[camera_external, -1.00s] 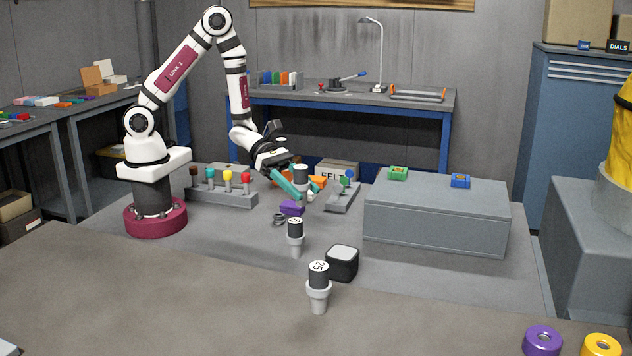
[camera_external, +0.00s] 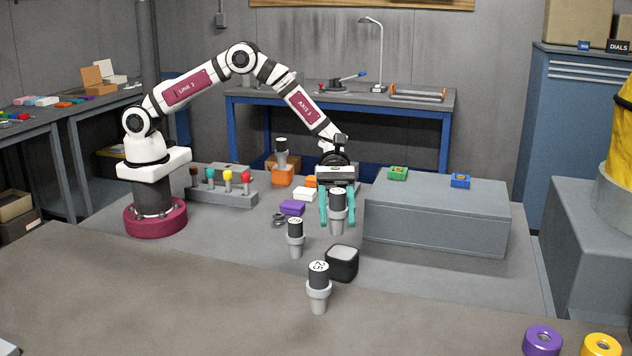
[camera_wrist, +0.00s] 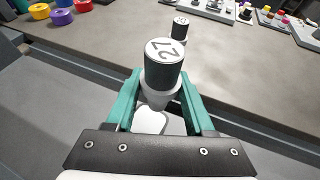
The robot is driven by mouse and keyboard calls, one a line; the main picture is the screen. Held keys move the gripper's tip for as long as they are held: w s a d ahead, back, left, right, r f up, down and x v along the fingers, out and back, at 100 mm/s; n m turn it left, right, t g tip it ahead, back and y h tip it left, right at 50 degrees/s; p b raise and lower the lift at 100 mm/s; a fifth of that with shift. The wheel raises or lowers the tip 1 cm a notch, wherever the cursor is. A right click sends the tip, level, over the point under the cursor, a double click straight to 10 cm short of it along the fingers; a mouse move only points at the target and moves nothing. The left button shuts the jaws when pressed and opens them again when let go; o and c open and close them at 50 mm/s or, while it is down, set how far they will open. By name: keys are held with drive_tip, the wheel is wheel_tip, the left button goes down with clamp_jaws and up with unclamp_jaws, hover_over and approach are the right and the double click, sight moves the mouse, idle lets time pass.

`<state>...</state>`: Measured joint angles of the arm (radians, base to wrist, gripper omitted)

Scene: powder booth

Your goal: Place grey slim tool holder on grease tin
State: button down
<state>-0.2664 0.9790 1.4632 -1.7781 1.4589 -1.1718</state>
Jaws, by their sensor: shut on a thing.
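The grey slim tool holder (camera_external: 337,217), with a dark top, is in my gripper (camera_external: 337,212), between its teal fingers. It hangs upright above the bench in the external view. In the wrist view the tool holder (camera_wrist: 165,66) shows "27" on its dark cap, and my gripper (camera_wrist: 162,88) is shut on it. A black rounded tin with a pale lid (camera_external: 343,252), which I take as the grease tin, stands nearer the external camera, apart from the holder there. A pale surface below the holder in the wrist view may be its lid, mostly hidden.
A large grey box (camera_external: 435,225) is close on the right. Purple (camera_external: 292,208) and white (camera_external: 305,194) blocks lie left of my gripper.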

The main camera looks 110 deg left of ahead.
drive_tip(key=f, duration=0.1)
drive_tip(key=a+f, duration=0.1)
drive_tip(key=f, duration=0.1)
drive_tip(key=w+f, duration=0.1)
drive_tip(key=f, duration=0.1)
drive_tip(key=shift+a, duration=0.15)
drive_tip(key=shift+c, duration=1.4)
unclamp_jaws()
drive_tip(key=shift+f, duration=0.1)
